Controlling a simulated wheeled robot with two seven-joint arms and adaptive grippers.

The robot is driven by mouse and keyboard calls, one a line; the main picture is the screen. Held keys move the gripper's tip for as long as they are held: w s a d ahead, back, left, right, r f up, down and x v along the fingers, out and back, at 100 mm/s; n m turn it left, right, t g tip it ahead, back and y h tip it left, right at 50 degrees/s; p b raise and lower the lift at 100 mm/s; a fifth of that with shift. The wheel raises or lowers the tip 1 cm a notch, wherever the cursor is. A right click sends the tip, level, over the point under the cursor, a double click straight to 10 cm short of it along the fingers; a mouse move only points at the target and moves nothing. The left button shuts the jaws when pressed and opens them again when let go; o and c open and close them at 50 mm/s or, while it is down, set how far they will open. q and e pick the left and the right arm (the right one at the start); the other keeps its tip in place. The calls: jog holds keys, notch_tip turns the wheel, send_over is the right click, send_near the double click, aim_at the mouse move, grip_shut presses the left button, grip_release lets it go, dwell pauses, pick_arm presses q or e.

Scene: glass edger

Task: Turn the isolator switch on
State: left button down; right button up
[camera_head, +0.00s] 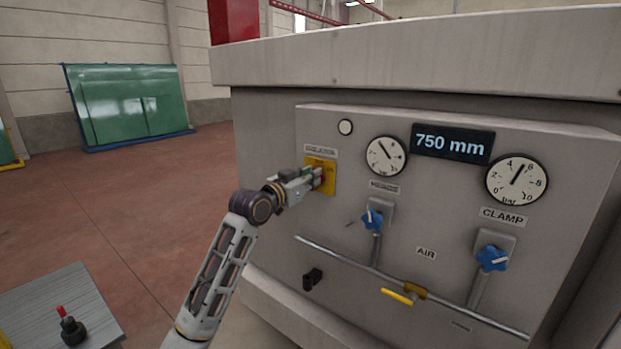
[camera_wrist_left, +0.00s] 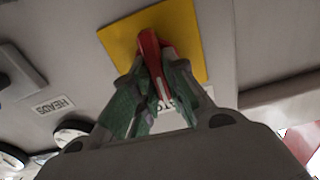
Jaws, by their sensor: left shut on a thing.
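The isolator switch has a yellow square plate (camera_head: 325,165) on the machine's front panel, below a label that seems to read isolator. Its red handle (camera_wrist_left: 149,50) shows in the left wrist view, standing out from the yellow plate (camera_wrist_left: 185,30). My left gripper (camera_head: 318,178) reaches the switch from the left and is shut on the red handle. Its green-padded fingers (camera_wrist_left: 150,85) lie on both sides of the handle in the left wrist view. In the head view the gripper hides most of the handle. My right gripper is not in view.
The panel also bears a round white lamp (camera_head: 345,127), two dials, a 750 mm display (camera_head: 452,144), blue knobs (camera_head: 373,219) and (camera_head: 492,258) a second blue knob, and a yellow lever (camera_head: 397,297). A pipe runs along below. Open floor lies left.

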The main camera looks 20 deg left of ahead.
pick_arm(q)
jog(key=shift+m, duration=0.3)
jog(key=shift+s+d+f+m+p, duration=0.15)
jog(key=shift+m+p, duration=0.75)
jog(key=shift+m, duration=1.8)
jog(key=shift+d+f+m+p, duration=0.2)
jog(key=shift+m+p, duration=0.65)
jog(key=shift+m, duration=1.85)
